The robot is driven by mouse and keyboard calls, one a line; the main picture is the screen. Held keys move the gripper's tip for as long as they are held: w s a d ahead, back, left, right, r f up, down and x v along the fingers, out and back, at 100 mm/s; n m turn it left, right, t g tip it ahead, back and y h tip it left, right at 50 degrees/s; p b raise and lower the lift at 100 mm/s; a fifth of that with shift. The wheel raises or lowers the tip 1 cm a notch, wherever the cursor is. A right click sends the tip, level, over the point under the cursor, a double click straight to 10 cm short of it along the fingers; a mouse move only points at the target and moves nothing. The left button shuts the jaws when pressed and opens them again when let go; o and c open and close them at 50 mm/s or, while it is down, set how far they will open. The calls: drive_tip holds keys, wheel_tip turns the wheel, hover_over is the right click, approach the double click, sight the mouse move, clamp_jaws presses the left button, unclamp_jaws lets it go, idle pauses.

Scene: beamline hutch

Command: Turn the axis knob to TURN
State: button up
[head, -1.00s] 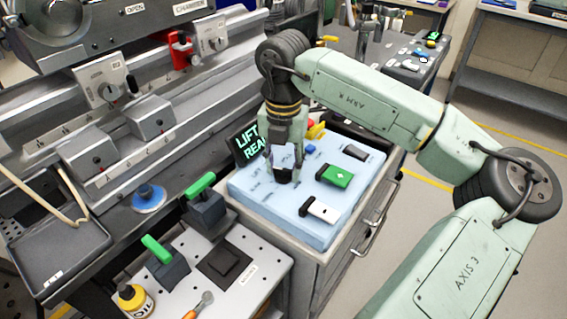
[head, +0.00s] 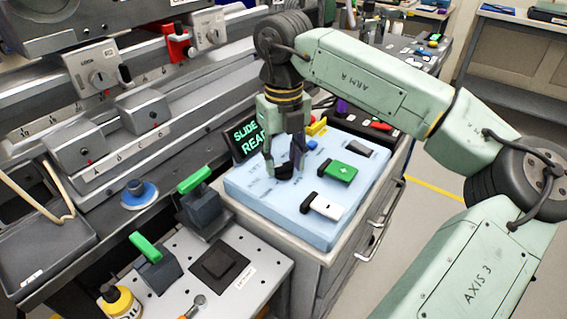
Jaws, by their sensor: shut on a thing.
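The axis knob (head: 284,172) is a dark round knob on the light blue control box (head: 262,208). My gripper (head: 283,165) points down at it, with one finger on each side, and is shut on it. The fingers hide part of the knob and some of the small labels around it, which are too small to read. Behind the gripper, a black display (head: 243,141) shows green text, "SLIDE" above "READ", its right end cut off by my gripper.
Green-handled levers (head: 195,180) stand left. The rail with carriages (head: 143,110) runs behind. Floor at right is free.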

sight(284, 164)
drive_tip(key=n, duration=0.3)
drive_tip(key=shift+n+b, duration=0.4)
drive_tip(key=shift+n, duration=1.8)
drive_tip(key=o, duration=1.2)
drive_tip(key=shift+c, duration=0.2)
wheel_tip(284, 164, up, 12)
